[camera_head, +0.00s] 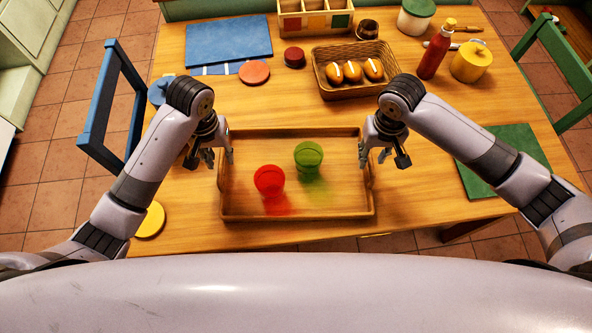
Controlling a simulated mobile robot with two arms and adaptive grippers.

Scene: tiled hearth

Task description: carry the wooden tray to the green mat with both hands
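The wooden tray (340,205) lies at the table's front middle, left of the green mat. A red cup (269,180) and a green cup (308,156) stand in it. The green mat (520,141) is at the table's right side, partly hidden by my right arm. My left gripper (220,160) is at the tray's left end, its fingers apart on either side of the rim. My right gripper (373,157) is at the right end, its fingers likewise apart around the rim. I cannot tell whether any finger touches the tray.
A basket of rolls (357,87), a red bottle (436,54) and a yellow pot (470,62) stand behind, towards the right. A blue mat (228,40) lies at the back left. The wood between tray and green mat is clear beneath my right arm.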

